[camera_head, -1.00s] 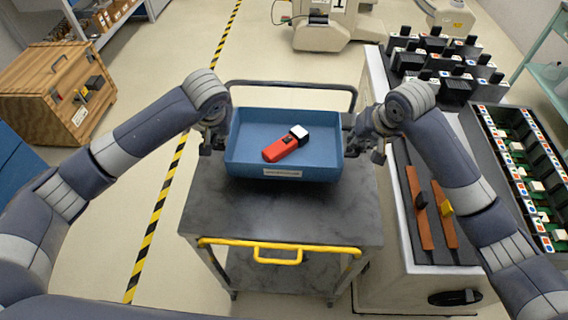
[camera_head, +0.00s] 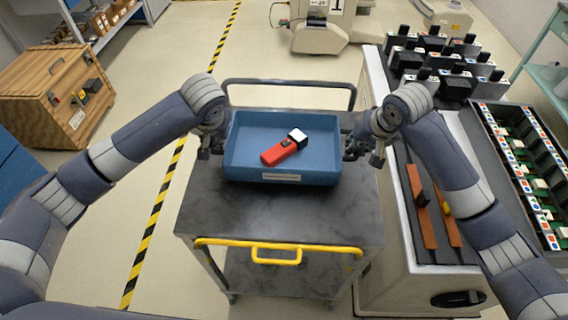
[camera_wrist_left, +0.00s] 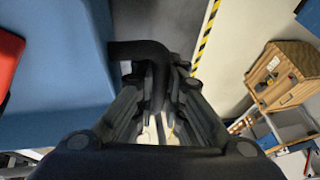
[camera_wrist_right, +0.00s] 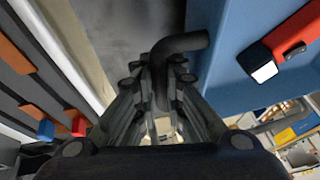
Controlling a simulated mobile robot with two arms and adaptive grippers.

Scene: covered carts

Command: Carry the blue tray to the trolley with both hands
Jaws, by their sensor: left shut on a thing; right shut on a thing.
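The blue tray (camera_head: 262,172) is at the trolley's far half in the head view, level. I cannot tell whether it touches the top. A red tool with a white end (camera_head: 282,149) lies inside it. The trolley (camera_head: 285,220) has a dark grey top and a yellow front handle. My left gripper (camera_head: 214,147) is shut on the tray's dark left handle, which shows in the left wrist view (camera_wrist_left: 150,55). My right gripper (camera_head: 362,150) is shut on the right handle, seen in the right wrist view (camera_wrist_right: 177,45).
A workbench (camera_head: 400,225) with orange strips and black blocks stands close on the trolley's right. A wooden crate (camera_head: 50,90) stands at the left. A yellow-black floor stripe (camera_head: 160,210) runs left of the trolley. The trolley's near half is bare.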

